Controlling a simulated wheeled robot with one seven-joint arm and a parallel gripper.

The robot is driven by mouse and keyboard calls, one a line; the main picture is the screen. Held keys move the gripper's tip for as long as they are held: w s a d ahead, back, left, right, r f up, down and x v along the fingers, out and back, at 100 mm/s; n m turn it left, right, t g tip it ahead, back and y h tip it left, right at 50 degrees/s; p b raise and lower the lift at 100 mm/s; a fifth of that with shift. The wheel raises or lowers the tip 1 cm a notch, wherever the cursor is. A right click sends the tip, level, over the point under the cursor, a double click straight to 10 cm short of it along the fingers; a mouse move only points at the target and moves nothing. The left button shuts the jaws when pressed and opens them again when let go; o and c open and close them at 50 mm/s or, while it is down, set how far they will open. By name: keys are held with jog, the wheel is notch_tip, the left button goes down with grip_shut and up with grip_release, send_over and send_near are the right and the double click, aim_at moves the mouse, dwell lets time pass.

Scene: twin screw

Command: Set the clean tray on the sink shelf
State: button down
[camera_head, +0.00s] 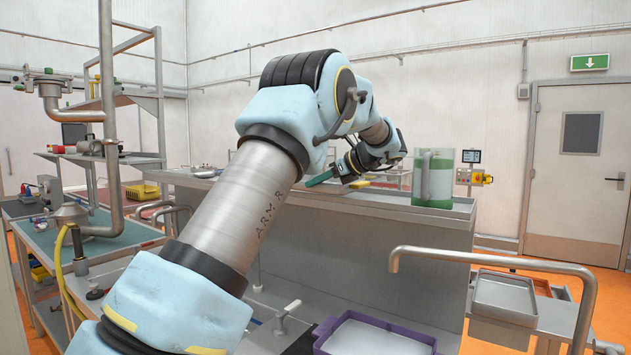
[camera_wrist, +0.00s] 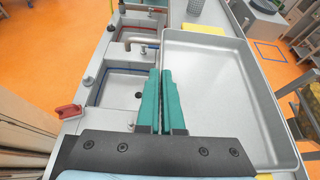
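A large pale grey tray (camera_wrist: 225,110) with a raised rim fills the right half of the wrist view. My gripper (camera_wrist: 161,72) has its two green fingers close together, straddling the tray's left rim. The gripper looks shut on that rim. In the wrist view, sink basins (camera_wrist: 125,85) with red and blue edging lie left of the fingers. I cannot tell which surface is the sink shelf.
A green and grey jug (camera_head: 433,180) stands at the counter's right end. A steel faucet (camera_wrist: 138,43) reaches over the basins. A yellow object (camera_wrist: 203,28) lies beyond the tray. In the head view, a purple crate (camera_head: 325,345) and a smaller tray (camera_head: 503,295) are at the lower right.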

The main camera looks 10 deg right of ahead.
jog(key=shift+f, duration=0.1)
jog(key=shift+f, duration=0.15)
jog(key=c, duration=1.5)
grip_release()
jog(key=o, duration=0.4)
jog(key=shift+o, duration=0.2)
jog(key=shift+r, duration=0.25)
jog(key=b+v, duration=0.3)
jog(key=v, duration=0.9)
jog(key=shift+s, duration=0.15)
